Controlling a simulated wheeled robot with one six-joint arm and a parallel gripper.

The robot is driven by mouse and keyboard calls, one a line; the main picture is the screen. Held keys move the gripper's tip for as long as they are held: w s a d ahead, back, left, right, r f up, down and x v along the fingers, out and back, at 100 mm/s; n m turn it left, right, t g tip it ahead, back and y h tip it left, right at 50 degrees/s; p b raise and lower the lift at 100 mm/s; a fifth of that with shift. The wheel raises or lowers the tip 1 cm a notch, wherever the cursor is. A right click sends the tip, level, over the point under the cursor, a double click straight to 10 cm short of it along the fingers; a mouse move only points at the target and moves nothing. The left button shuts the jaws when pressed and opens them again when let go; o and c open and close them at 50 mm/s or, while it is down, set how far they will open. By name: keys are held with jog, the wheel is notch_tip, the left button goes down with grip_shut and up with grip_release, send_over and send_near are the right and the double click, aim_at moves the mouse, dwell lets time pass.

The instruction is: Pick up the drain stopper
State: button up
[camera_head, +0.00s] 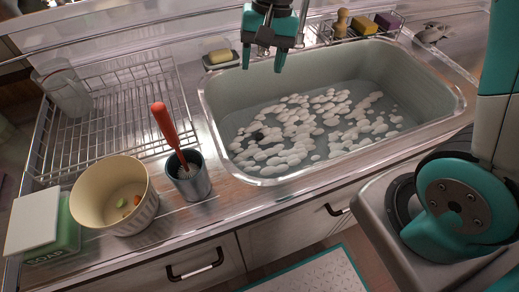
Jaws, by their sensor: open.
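The sink (228,90) is filled with greyish water and many white foam patches (290,120). I cannot make out the drain stopper for certain; a small dark spot shows among the foam at the left of the basin, but I cannot tell what it is. The foam hides much of the basin floor. My gripper (264,62) hangs at the top centre, pointing down, over the back-left part of the sink. Its fingers are apart and nothing shows between them.
A bowl with food scraps (90,195), a grey cup (190,182) with a red-handled tool (165,125), and a soap box (40,222) stand left. Behind are a wire rack (115,110), glass (62,90), soap dish (221,63) and sponge caddy (325,35).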

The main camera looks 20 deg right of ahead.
jog(key=w+d+f+m+h+b, duration=0.1)
jog(key=w+d+f+m, duration=0.15)
jog(key=f, duration=0.35)
jog(key=w+d+f+m+b, duration=0.1)
jog(key=w+f+m+b, duration=0.2)
jog(key=f, duration=0.4)
send_over(259, 135)
jog(key=d, duration=0.1)
jog(key=shift+g, duration=0.3)
jog(key=f, duration=1)
jog(key=shift+w+f, duration=0.2)
jog(key=shift+f, duration=0.05)
jog(key=shift+s+a+f, duration=0.1)
jog(key=shift+a+f, duration=0.1)
jog(key=shift+f, duration=1.3)
jog(key=shift+s+a+f, duration=0.1)
jog(key=shift+a+f, duration=0.1)
jog(key=shift+f, duration=1.25)
jog(key=c, duration=1.1)
jog(key=shift+o, duration=0.2)
jog(key=shift+r, duration=0.1)
